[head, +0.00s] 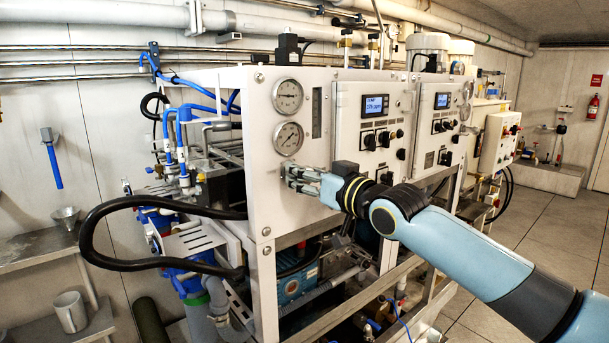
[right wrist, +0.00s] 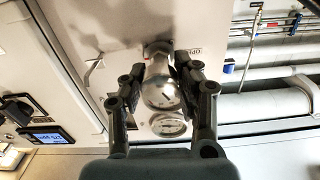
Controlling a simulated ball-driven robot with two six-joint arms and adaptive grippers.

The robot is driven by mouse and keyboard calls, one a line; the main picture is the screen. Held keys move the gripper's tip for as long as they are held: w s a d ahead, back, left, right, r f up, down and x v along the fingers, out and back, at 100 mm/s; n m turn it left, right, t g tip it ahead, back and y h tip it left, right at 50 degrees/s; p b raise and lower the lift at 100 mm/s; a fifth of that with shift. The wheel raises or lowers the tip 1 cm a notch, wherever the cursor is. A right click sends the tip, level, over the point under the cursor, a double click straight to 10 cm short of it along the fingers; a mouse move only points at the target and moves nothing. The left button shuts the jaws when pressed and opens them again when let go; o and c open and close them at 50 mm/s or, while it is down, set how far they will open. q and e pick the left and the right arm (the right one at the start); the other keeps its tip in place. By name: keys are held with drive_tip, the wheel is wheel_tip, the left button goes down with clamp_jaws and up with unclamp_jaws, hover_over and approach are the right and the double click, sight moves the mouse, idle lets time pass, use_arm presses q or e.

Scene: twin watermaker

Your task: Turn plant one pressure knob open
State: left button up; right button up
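The pressure knob (right wrist: 161,86) is a rounded silver knob on the white panel, seen in the right wrist view with "OPEN" lettering beside it. My right gripper (right wrist: 161,68) has one finger on each side of the knob, and both appear to touch it. In the head view my right gripper (head: 302,180) is at the lower left of the near panel (head: 318,150), below two round gauges, and hides the knob. The upper gauge (head: 288,96) and lower gauge (head: 289,138) have white dials. My left gripper is not in view.
A control box with a lit display (head: 375,106) and dark knobs is right of the gauges. A second display (head: 442,101) is farther along. A thick black hose (head: 88,235) loops out at the left. Open tiled floor (head: 550,225) lies at the right.

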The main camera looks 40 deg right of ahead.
clamp_jaws()
drive_tip(key=n+b, duration=0.2)
drive_tip(key=n, duration=0.1)
drive_tip(key=shift+f+n+b, duration=0.2)
drive_tip(key=shift+n+b, duration=0.1)
drive_tip(key=shift+b, duration=0.1)
drive_tip(key=n+b, duration=0.3)
drive_tip(key=n, duration=0.2)
drive_tip(key=n+b, duration=0.3)
drive_tip(key=n, duration=0.4)
drive_tip(key=shift+a, duration=0.1)
drive_tip(key=n+b, duration=0.1)
drive_tip(key=n, duration=0.4)
drive_tip(key=shift+b, duration=0.4)
drive_tip(key=shift+f+n, duration=0.1)
drive_tip(key=shift+n, duration=0.3)
